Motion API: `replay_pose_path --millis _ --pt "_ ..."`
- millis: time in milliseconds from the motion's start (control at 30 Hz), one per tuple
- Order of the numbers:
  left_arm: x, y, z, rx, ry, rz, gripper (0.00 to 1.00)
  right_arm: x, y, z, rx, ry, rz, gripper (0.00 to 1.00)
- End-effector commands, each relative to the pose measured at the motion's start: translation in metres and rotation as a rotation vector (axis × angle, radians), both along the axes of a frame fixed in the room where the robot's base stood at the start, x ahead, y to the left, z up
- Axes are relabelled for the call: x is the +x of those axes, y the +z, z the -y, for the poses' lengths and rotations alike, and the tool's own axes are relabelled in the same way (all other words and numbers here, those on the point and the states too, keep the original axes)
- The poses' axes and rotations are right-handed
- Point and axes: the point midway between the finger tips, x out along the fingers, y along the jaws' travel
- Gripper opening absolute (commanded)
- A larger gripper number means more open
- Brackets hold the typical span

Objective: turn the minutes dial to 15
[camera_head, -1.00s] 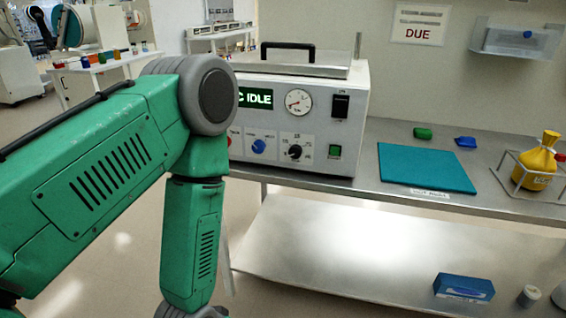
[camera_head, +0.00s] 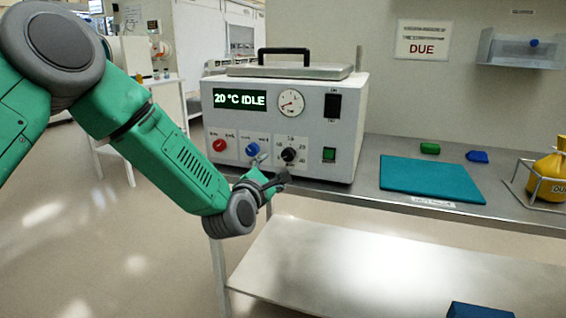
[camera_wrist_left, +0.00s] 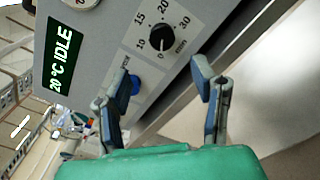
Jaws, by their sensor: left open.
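The minutes dial, a black knob (camera_head: 289,155), is on the front panel of a grey machine (camera_head: 345,130), right of the blue knob. In the left wrist view the dial (camera_wrist_left: 162,39) shows clearly with 10, 15, 20 and 30 printed around it; I cannot read its pointer surely. My left gripper (camera_head: 272,172) is in front of the panel, just below and left of the dial in the head view. In the left wrist view its fingers (camera_wrist_left: 160,80) are spread and empty, with the dial beyond the gap, apart from them. My right gripper is not in view.
The display (camera_head: 240,100) reads 20 °C IDLE. A teal mat (camera_head: 430,180), small green and blue items, and a yellow bag (camera_head: 549,170) occupy the bench at right.

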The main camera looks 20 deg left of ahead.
Motion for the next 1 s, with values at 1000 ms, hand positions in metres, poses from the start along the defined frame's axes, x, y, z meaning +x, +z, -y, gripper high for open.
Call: replay_pose_path --millis 1000 --pt "0.095 -0.001 0.002 0.000 -0.002 -0.002 0.21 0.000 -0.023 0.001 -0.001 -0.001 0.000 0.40"
